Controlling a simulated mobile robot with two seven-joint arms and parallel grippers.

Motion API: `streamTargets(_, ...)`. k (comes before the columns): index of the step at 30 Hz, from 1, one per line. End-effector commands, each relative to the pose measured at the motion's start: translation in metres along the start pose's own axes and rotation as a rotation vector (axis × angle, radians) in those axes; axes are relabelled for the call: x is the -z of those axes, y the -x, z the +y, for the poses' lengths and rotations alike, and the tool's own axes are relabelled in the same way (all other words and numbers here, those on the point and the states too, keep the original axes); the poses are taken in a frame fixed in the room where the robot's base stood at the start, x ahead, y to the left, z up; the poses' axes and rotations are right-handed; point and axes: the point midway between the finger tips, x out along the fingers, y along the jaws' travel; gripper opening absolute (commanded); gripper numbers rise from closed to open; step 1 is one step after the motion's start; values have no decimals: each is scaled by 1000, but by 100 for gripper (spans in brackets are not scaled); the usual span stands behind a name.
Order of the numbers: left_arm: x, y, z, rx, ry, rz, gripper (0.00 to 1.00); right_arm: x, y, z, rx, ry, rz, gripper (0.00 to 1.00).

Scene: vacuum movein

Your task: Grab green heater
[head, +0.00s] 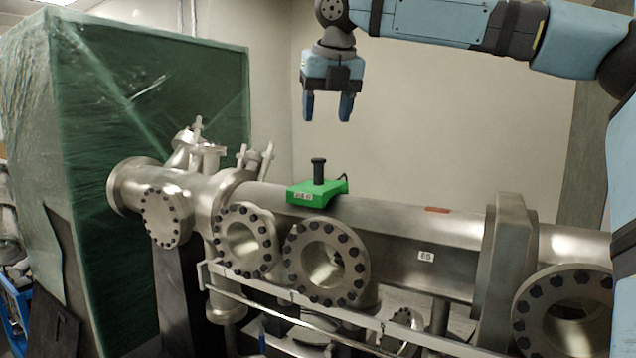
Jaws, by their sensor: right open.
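The green heater (319,191) is a flat green block with a black upright knob (319,171) on top and a small white label on its front. It sits on top of the long metal vacuum pipe (400,216), near the middle of the head view. My right gripper (328,113) is above the heater and a little to the right of its knob in the picture. Its two blue fingers point down, open and empty, with a clear gap between them and the knob. My left gripper is not in view.
The metal vessel has several bolted flanges (327,262) along its front and upright ports (200,150) at its left. A tall crate wrapped in green film (150,120) stands at the left. A pale wall (440,130) is behind. The space around the heater's knob is clear.

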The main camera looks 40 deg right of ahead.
Motion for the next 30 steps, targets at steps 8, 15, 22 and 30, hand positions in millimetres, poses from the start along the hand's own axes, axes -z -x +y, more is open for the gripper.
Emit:
streamTargets(8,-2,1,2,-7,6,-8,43,2,-15,4,12,27,7,57)
streamTargets(15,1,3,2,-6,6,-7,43,2,-62,4,11,26,7,57)
streamTargets(22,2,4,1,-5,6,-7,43,2,-81,3,11,25,5,57)
streamTargets(30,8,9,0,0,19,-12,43,-6,-116,3,12,25,7,57)
